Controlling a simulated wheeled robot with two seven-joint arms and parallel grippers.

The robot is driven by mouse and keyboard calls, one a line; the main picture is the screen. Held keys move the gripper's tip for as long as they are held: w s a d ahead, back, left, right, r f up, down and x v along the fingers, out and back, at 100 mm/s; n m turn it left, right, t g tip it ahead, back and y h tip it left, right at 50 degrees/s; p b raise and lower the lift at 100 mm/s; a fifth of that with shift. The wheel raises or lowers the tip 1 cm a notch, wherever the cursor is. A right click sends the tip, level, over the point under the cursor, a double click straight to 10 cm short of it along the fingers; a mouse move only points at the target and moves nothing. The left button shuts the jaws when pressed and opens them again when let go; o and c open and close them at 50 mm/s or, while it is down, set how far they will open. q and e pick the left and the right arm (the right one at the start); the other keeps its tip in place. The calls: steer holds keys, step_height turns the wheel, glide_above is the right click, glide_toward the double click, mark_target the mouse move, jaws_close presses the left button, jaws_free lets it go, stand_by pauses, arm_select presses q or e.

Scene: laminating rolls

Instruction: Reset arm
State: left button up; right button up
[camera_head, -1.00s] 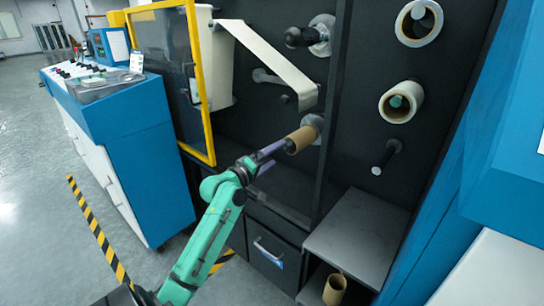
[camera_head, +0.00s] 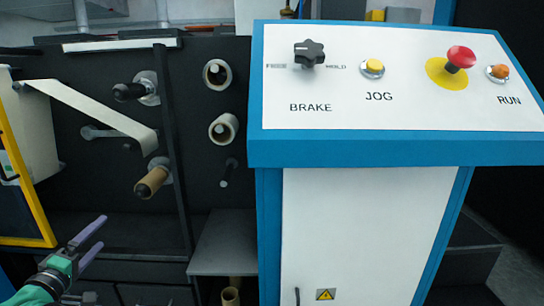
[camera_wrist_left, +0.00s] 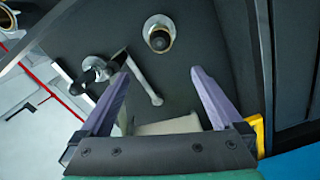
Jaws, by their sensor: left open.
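My left gripper (camera_head: 88,236) is open and empty at the lower left of the head view, below and left of the brown cardboard core (camera_head: 152,182) on its spindle, and apart from it. In the left wrist view its two purple fingers (camera_wrist_left: 160,85) are spread with nothing between them. The core (camera_wrist_left: 159,40) shows end-on there beyond the fingertips, near the top. My right gripper is not in view.
A control console (camera_head: 395,95) with a brake knob (camera_head: 309,52), a jog button (camera_head: 373,67) and a red stop button (camera_head: 460,57) stands at the right. A yellow-framed door (camera_head: 30,190) is at the left.

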arm_select(q)
steer(key=s+d+f+m+g+p, duration=0.1)
steer(key=s+f+m+g+p, duration=0.2)
steer(key=f, duration=0.7)
steer(key=s+d+f+g+p, duration=0.2)
steer(key=s+f+g+p, duration=0.15)
steer(key=f, duration=0.55)
steer(key=s+d+f+m+g+p, duration=0.15)
steer(key=s+f+p, duration=0.3)
steer(key=f, duration=0.55)
steer(key=s+d+f+m+g+p, duration=0.3)
steer(key=s+d+f+m, duration=0.1)
steer(key=s, duration=0.7)
steer(key=s+d+f+m+g+p, duration=0.3)
steer(key=s+d+f+m, duration=0.1)
steer(key=s, duration=0.6)
steer(key=s+d+f+m+g+p, duration=0.3)
steer(key=s+d+f+m, duration=0.1)
steer(key=s, duration=0.7)
steer(key=shift+s+d+f, duration=0.2)
steer(key=shift+s+d, duration=0.15)
steer(key=shift+d, duration=0.4)
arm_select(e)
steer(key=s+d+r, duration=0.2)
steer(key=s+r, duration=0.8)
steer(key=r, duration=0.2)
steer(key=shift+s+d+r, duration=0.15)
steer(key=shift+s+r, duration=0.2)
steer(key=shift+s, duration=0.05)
